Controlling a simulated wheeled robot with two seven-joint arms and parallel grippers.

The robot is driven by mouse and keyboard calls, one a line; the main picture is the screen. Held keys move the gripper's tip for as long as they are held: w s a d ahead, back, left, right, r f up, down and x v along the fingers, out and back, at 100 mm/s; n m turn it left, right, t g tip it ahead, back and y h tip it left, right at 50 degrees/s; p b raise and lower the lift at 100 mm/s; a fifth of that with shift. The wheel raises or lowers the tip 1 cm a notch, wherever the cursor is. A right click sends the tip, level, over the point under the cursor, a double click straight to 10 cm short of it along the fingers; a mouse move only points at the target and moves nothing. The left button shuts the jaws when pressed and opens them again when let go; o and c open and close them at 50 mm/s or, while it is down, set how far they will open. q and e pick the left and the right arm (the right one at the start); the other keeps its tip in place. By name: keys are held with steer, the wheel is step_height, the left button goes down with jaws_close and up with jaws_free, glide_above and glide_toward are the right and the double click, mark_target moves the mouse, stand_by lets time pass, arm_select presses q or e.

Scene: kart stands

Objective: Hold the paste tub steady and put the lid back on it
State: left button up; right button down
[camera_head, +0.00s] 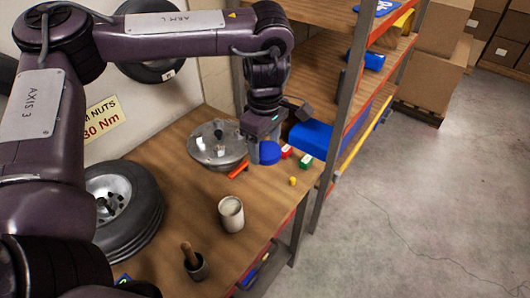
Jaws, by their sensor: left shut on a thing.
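The paste tub (231,214) is a pale cylinder standing upright on the wooden bench, with a light, open-looking top and no lid on it. My left gripper (266,143) points down over the back right of the bench, behind and to the right of the tub and apart from it. It is shut on a round blue piece that looks like the lid (270,153). The fingertips are small and partly hidden, so the exact hold is unclear. My right gripper is not in view.
A round shiny dish (217,160) with small items stands left of my left gripper. An orange stick (238,169), red block (286,151), green block (305,161) and yellow piece (292,181) lie nearby. A dark pot (197,268) with a wooden handle and a wheel (130,212) stand nearer.

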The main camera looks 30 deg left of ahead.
arm_select(q)
steer(key=shift+r, duration=0.25)
steer(key=s+d+f+m, duration=0.4)
steer(key=s+d+m, duration=0.1)
steer(key=s+m, duration=0.1)
steer(key=shift+s+d+b, duration=0.15)
steer(key=shift+s+b, duration=0.1)
steer(key=shift+b, duration=0.1)
